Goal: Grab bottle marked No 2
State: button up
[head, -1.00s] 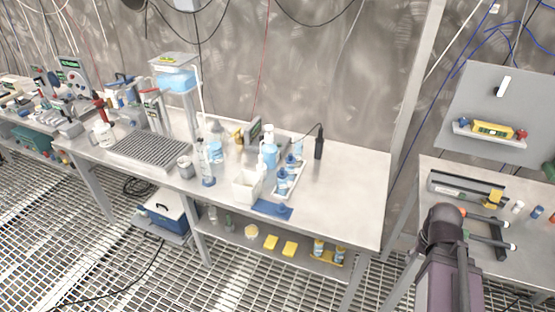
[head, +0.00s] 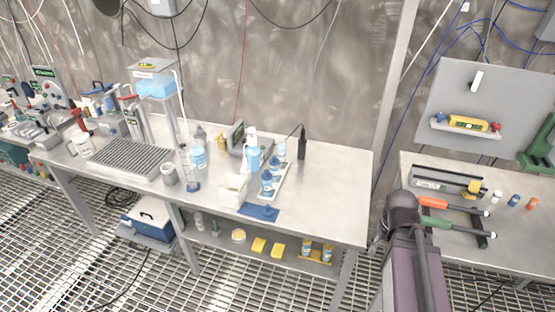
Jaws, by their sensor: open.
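Several small bottles with blue caps (head: 267,183) stand in a white tray (head: 285,180) on the middle steel bench. A taller white-topped bottle with blue contents (head: 252,152) stands just behind them. Two more bottles (head: 306,248) stand in a yellow holder on the shelf below the bench. Their markings are too small to read, so I cannot tell which one is No 2. My gripper is not in view; only a dark joint and purple part of my own body show at the lower right.
A white box (head: 232,188) and a blue cloth (head: 258,211) lie near the tray. A black upright device (head: 301,146) stands behind it. The right end of the middle bench (head: 335,195) is clear. The right bench (head: 420,170) holds orange- and green-handled tools.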

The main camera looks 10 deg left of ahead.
aim_at(280, 150)
jog(key=z, duration=0.05)
jog(key=i, duration=1)
jog(key=u, duration=0.05)
